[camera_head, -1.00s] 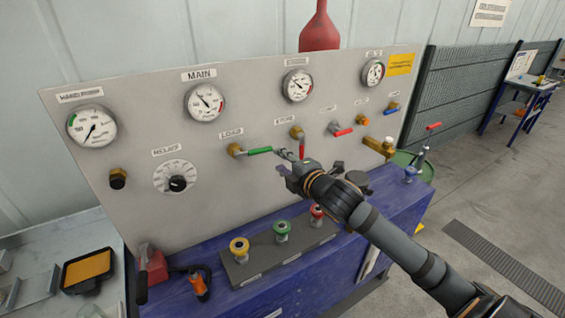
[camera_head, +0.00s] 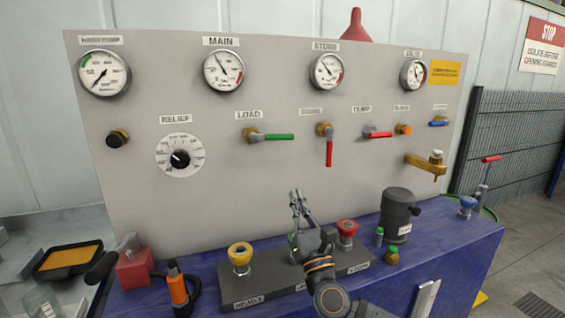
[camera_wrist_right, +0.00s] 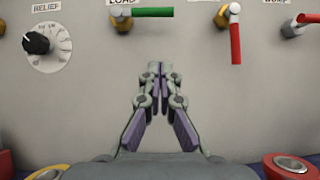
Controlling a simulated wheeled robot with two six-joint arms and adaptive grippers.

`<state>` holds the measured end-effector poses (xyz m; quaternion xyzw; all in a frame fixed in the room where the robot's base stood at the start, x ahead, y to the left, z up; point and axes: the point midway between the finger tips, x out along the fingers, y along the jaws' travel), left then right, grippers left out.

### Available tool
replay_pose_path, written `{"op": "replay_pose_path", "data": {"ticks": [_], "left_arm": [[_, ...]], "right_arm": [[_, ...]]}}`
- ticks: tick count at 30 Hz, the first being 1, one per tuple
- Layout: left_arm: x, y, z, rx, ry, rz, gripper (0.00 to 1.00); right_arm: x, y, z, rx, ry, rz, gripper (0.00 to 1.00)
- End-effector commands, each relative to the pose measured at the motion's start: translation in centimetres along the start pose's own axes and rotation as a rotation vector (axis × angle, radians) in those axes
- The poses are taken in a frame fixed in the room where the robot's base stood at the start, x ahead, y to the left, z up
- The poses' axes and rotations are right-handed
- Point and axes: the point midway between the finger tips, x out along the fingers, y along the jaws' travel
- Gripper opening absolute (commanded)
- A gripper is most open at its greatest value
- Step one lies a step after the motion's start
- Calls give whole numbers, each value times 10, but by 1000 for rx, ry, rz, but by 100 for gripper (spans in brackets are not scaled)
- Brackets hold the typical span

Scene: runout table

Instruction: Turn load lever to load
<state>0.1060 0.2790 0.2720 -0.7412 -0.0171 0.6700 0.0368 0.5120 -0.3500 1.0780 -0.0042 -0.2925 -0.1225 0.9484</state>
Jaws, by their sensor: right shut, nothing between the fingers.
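The load lever has a green handle (camera_head: 279,137) on a brass valve under the LOAD label (camera_head: 249,114) on the grey panel. The handle lies level and points right. It also shows at the top of the right wrist view (camera_wrist_right: 152,12). My right gripper (camera_head: 297,194) is shut and empty. It is in front of the panel, below the load lever and apart from it. In the right wrist view its fingertips (camera_wrist_right: 159,66) meet below the green handle. My left gripper is not in view.
A red lever (camera_head: 329,153) hangs down right of the load lever, and another red lever (camera_head: 380,135) points right. The relief dial (camera_head: 180,156) is to the left. Yellow (camera_head: 240,254) and red (camera_head: 347,229) knobs and a dark cylinder (camera_head: 398,213) stand on the blue bench.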

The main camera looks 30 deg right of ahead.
Motion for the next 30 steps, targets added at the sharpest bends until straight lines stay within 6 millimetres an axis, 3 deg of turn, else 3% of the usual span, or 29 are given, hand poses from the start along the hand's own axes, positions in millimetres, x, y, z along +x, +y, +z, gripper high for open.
{"op": "replay_pose_path", "data": {"ticks": [15, 16, 22, 30], "left_arm": [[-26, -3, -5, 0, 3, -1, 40], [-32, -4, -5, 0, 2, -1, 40], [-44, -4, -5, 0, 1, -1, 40], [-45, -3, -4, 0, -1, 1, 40]], "right_arm": [[103, 0, 4, 8, -1, -4, 0], [107, 0, 11, 5, -2, -1, 0], [123, 0, 26, 5, 0, -1, 0], [126, 0, 28, 4, 2, -1, 0]]}}
